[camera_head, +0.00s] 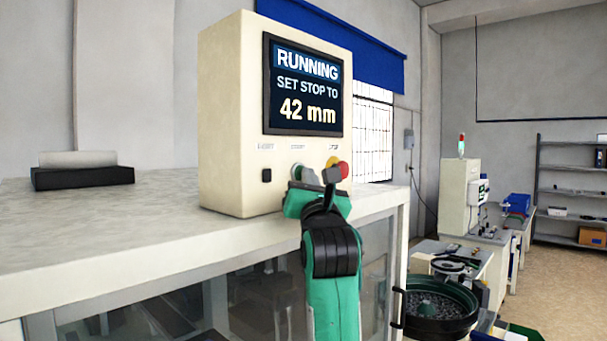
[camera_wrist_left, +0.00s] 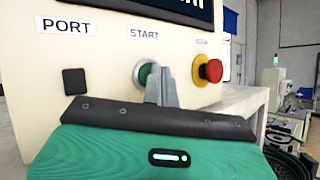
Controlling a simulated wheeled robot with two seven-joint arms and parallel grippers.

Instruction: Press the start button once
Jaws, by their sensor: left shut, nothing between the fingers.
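A cream control box (camera_head: 228,110) stands on the bench; its screen (camera_head: 307,88) reads "RUNNING, SET STOP TO 42 mm". The green start button (camera_wrist_left: 147,73) in its silver ring sits under the START label in the left wrist view, partly hidden by my fingers. My left gripper (camera_wrist_left: 161,84) is shut and empty, its fingertips in front of the button's right part. I cannot tell whether they touch it. In the head view my left gripper (camera_head: 309,178) covers most of the button. My right gripper is not in view.
A red mushroom button (camera_wrist_left: 211,70) with a yellow collar sits right of the start button, close to my fingers. A black square port (camera_wrist_left: 75,81) is at the left. A bowl feeder (camera_head: 436,308) stands lower right.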

